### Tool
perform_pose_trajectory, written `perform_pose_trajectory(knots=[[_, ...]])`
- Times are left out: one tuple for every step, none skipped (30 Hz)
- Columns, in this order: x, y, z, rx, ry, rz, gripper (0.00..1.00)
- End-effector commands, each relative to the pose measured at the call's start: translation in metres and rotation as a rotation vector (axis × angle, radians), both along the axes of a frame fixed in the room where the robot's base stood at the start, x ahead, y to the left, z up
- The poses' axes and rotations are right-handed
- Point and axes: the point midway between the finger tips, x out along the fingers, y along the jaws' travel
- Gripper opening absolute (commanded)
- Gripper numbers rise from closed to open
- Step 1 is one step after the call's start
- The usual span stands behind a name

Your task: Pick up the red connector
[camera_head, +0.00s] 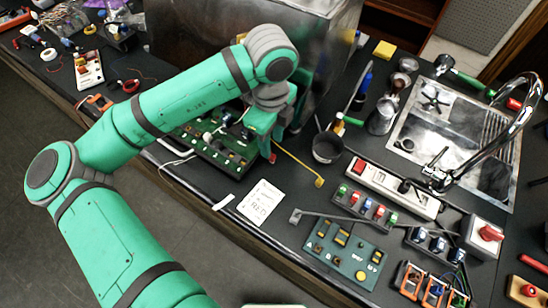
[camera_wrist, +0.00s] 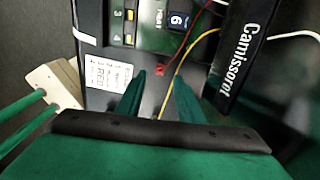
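The red connector (camera_wrist: 161,69) is a small red piece at the end of a thin red wire (camera_wrist: 187,35), over the dark counter. In the head view a small red piece (camera_head: 273,158) shows just below my gripper, likely the same connector. My gripper (camera_wrist: 159,78) is open and empty, its two green fingers pointing toward the connector. The connector appears between the fingertips in the wrist view, a little beyond them. I cannot tell the exact gap. In the head view my gripper (camera_head: 264,128) is partly hidden by my arm.
A yellow wire (camera_wrist: 173,72) runs close beside the connector. A large metal housing (camera_head: 300,30) stands behind. A dark cup (camera_head: 327,148) is to the right.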

Motion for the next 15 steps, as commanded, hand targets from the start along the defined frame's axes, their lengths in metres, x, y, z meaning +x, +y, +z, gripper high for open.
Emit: perform_pose_trajectory(knots=[[-0.001, -0.001, -0.004, 0.001, 0.001, -0.001, 0.34], [-0.001, -0.002, -0.006, 0.001, 0.001, -0.003, 0.34], [-0.002, -0.003, -0.011, 0.001, 0.001, -0.005, 0.34], [-0.003, -0.004, -0.015, 0.000, 0.001, -0.007, 0.34], [-0.004, -0.005, -0.019, 0.001, 0.003, -0.009, 0.34], [-0.005, -0.006, -0.025, 0.000, 0.001, -0.011, 0.34], [-0.005, -0.007, -0.030, 0.001, 0.002, -0.013, 0.34], [-0.006, -0.008, -0.034, 0.001, 0.002, -0.014, 0.34], [-0.005, -0.008, -0.039, -0.001, 0.003, -0.014, 0.34], [-0.005, -0.009, -0.042, -0.001, 0.002, -0.014, 0.34], [-0.005, -0.009, -0.045, 0.000, 0.001, -0.015, 0.34], [-0.005, -0.009, -0.048, -0.001, 0.001, -0.015, 0.34], [-0.005, -0.009, -0.050, 0.000, 0.001, -0.015, 0.34], [-0.005, -0.009, -0.051, 0.000, 0.001, -0.015, 0.34], [-0.005, -0.009, -0.052, 0.000, 0.001, -0.015, 0.34]])
